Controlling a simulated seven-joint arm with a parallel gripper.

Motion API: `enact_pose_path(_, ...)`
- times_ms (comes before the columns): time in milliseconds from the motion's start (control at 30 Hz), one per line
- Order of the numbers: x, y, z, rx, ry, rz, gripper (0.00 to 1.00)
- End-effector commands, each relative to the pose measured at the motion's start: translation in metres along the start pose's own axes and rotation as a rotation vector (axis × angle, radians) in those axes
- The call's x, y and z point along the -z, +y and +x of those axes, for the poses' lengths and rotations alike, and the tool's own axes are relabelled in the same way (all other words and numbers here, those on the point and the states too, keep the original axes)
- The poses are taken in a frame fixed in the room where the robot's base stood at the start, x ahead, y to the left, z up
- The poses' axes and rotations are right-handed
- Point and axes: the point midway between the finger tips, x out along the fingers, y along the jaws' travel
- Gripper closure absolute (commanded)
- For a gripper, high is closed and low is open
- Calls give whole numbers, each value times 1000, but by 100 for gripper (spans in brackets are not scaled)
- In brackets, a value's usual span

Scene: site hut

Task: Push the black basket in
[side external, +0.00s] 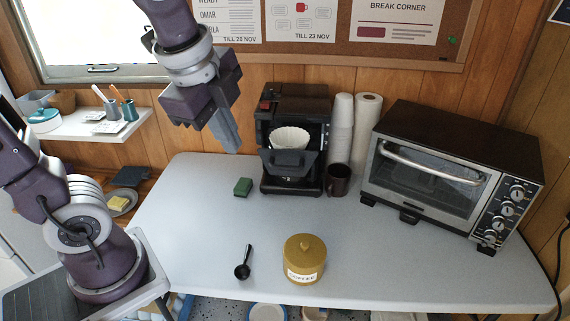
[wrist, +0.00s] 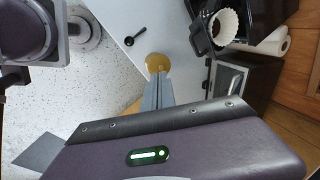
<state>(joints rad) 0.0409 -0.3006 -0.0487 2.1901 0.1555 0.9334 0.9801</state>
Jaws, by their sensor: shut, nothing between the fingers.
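The black basket (side external: 291,159) sticks out at the front of the black coffee maker (side external: 314,100), with its handle toward the room. A white paper filter (side external: 292,139) sits in it. In the wrist view the basket (wrist: 202,40) shows at the top right with the white filter (wrist: 224,24) beside it. My gripper (side external: 233,147) is shut and empty, pointing down, in the air left of the coffee maker and apart from the basket. Its closed fingers (wrist: 158,82) also show in the wrist view.
A green sponge (side external: 243,187), black scoop (side external: 243,264) and mustard coffee canister (side external: 304,259) stand on the pale table (side external: 190,230). A dark mug (side external: 339,180), stacked cups (side external: 342,125) and a paper roll (side external: 366,130) are right of the machine, then a toaster oven (side external: 450,170).

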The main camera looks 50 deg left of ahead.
Motion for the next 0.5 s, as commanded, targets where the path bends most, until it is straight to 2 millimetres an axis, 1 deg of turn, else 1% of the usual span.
enact_pose_path(33, 10, -16, 13, -29, -30, 232, 100)
enact_pose_path(100, 22, -36, 31, -67, -58, 570, 100)
enact_pose_path(200, 36, -56, 55, -116, -75, 938, 100)
enact_pose_path(300, 44, -66, 70, -146, -77, 1144, 100)
enact_pose_path(333, 45, -67, 72, -150, -77, 1177, 100)
enact_pose_path(467, 45, -68, 83, -158, -77, 1220, 100)
enact_pose_path(500, 44, -66, 90, -160, -77, 1220, 100)
